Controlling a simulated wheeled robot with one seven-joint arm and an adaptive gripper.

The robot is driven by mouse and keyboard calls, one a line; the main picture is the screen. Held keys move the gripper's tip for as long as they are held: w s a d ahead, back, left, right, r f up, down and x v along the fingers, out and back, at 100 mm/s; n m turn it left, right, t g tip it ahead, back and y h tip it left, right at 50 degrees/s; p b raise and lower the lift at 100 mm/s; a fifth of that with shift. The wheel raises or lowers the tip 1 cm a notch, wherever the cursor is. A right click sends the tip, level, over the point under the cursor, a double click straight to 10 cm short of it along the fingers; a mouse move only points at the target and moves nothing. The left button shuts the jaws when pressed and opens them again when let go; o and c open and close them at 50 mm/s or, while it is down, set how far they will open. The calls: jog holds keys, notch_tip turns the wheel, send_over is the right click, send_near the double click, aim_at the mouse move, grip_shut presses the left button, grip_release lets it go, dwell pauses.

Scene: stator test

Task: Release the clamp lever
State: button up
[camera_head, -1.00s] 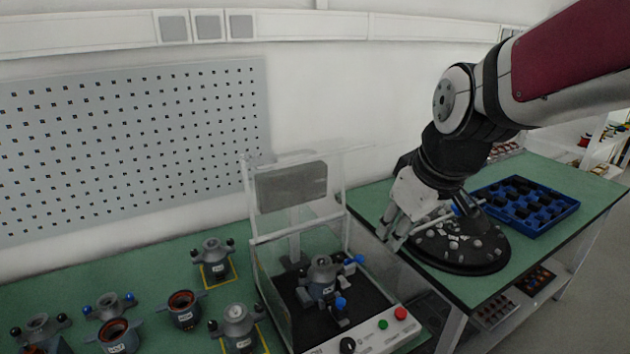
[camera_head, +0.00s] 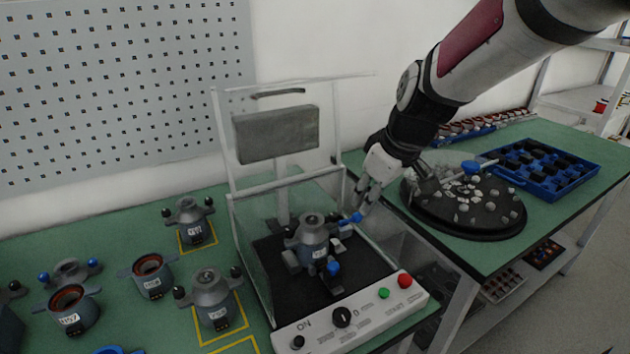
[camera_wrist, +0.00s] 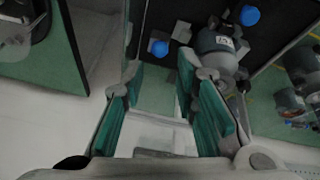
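A grey stator housing (camera_head: 313,232) sits in the clear-walled test station. In the head view, one blue lever knob (camera_head: 333,268) is in front of it and another blue knob (camera_head: 357,217) is at its right. The wrist view shows the stator (camera_wrist: 218,42), one blue knob near the fingertips (camera_wrist: 159,47) and one farther right (camera_wrist: 249,15). My gripper (camera_head: 362,200) is at the station's right side, close to the right-hand knob. Its two green-padded fingers are apart in the wrist view (camera_wrist: 160,70), with nothing held between them. Whether a finger touches the knob, I cannot tell.
The station has a raised clear cover (camera_head: 292,82) and a front panel with buttons (camera_head: 343,317). A round black disc (camera_head: 468,225) with grey parts and a blue tray (camera_head: 541,187) are to the right. Several housings, including one with a red ring (camera_head: 152,277), stand left.

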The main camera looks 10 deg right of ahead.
aim_at(359, 215)
jog(key=b+x, duration=0.1)
jog(key=x, duration=0.8)
jog(key=shift+f, duration=0.2)
grip_shut()
